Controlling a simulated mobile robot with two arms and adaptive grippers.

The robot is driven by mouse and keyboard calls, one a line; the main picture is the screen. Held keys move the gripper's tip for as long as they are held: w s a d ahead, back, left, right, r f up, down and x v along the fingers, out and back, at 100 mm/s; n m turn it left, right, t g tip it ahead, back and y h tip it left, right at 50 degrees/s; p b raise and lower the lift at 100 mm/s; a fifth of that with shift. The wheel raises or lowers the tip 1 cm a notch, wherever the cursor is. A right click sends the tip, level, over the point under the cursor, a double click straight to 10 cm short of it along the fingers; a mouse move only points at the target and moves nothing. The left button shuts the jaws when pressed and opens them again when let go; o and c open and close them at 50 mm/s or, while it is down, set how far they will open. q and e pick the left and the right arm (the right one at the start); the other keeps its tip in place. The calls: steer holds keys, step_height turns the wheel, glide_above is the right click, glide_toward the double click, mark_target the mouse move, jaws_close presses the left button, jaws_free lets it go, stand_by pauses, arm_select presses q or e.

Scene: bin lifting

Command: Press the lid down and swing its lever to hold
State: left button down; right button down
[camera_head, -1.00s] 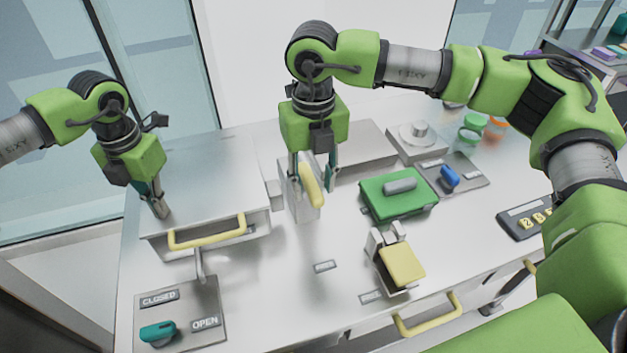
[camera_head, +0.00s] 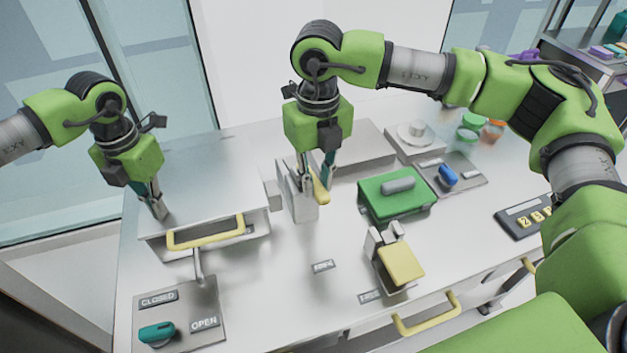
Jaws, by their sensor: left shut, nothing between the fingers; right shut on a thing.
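The wide silver lid (camera_head: 200,180) covers the metal box at the left, with a yellow handle (camera_head: 206,232) at its front. My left gripper (camera_head: 159,212) is shut and empty, fingertips down on or just above the lid's left part; exact contact is hard to tell. The yellow lever (camera_head: 321,191) stands on a grey metal bracket (camera_head: 302,196) right of the lid. My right gripper (camera_head: 320,180) is shut on the lever, pointing down. Its fingers and the bracket hide part of the lever.
A panel at front left has a teal knob (camera_head: 157,332) with CLOSED and OPEN labels. A green box (camera_head: 396,200) and a yellow-topped clamp (camera_head: 401,263) stand right of the lever. The bench between panel and clamp is mostly clear.

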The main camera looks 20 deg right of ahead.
arm_select(q)
steer(key=shift+s+f, duration=0.15)
steer(key=shift+f, duration=0.15)
steer(key=shift+d, duration=0.1)
arm_select(e)
steer(key=w+d+n, duration=0.6)
steer(key=w+n, duration=0.1)
steer(key=n, duration=0.9)
steer(key=shift+w+d+n, duration=0.15)
steer(key=shift+w+n, duration=0.1)
steer(key=shift+n, duration=0.05)
steer(key=c, duration=1.9)
jaws_free()
